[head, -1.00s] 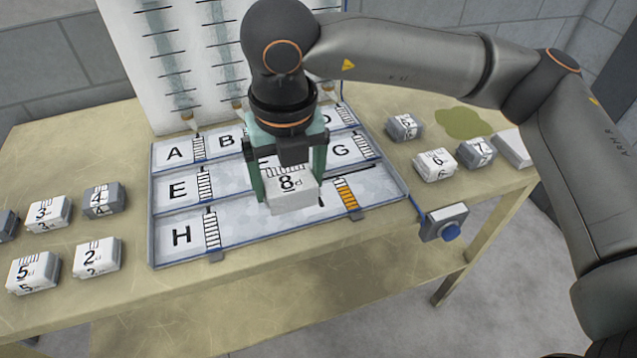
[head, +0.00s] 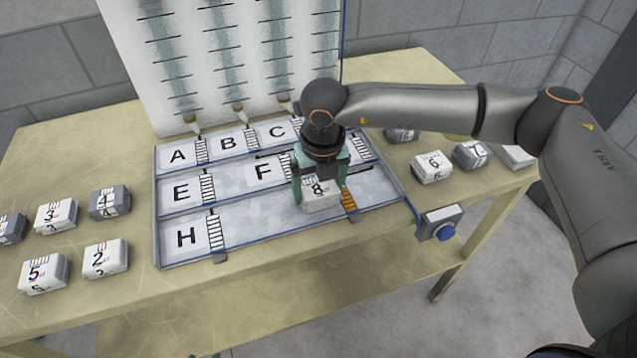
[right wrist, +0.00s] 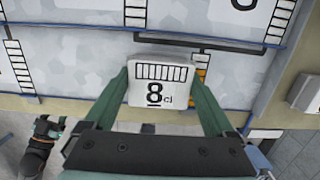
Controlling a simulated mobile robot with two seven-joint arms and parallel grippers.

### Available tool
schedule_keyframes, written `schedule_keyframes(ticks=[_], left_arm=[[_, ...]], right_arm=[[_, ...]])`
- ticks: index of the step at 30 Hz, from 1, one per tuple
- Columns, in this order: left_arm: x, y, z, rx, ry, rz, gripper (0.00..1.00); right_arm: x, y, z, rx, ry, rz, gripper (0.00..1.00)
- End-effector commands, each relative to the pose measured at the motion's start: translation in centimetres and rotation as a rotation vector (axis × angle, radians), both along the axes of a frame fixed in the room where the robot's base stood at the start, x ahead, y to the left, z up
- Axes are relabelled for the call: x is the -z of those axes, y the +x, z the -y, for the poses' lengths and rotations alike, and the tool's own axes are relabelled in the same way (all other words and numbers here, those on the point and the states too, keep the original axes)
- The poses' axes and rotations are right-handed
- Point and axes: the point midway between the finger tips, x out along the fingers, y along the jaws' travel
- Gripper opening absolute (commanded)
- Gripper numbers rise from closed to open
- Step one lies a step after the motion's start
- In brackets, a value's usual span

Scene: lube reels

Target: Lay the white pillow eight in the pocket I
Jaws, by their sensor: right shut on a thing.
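The white pillow eight (head: 321,196) is between the fingers of my right gripper (head: 320,186), which is shut on it. The right wrist view shows its top face (right wrist: 157,84) with a ladder mark, an underlined 8 and small letters. It is over the front row of the tray, just left of an orange ladder strip (head: 348,201). The letter of pocket I (head: 285,218) is hidden behind the pillow and gripper. I cannot tell whether the pillow touches the pocket floor. Part of my left arm shows small at the lower left of the right wrist view; its fingers are unclear.
The lettered tray (head: 213,259) has raised dividers and blue edges. White and grey pillows, such as the white two (head: 105,259) and white six (head: 432,167), lie on both sides. A blue-button box (head: 440,223) hangs at the front edge. A marked white board (head: 160,60) stands behind.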

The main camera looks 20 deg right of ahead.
Motion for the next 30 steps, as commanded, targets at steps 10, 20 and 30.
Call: schedule_keyframes(ticks=[10, 20, 30], left_arm=[[0.6, 0.0, 0.0, 0.000, 0.000, 0.001, 0.50], [0.3, 0.1, 0.0, 0.000, 0.000, 0.001, 0.50], [0.6, 0.1, 0.0, 0.000, -0.001, 0.003, 0.50]], right_arm=[[0.5, 0.0, 0.0, 0.000, 0.000, 0.001, 0.35], [0.2, 0.0, 0.0, 0.000, 0.000, 0.000, 1.00], [-4.2, -0.4, -0.1, -0.001, 0.001, 0.006, 1.00]])
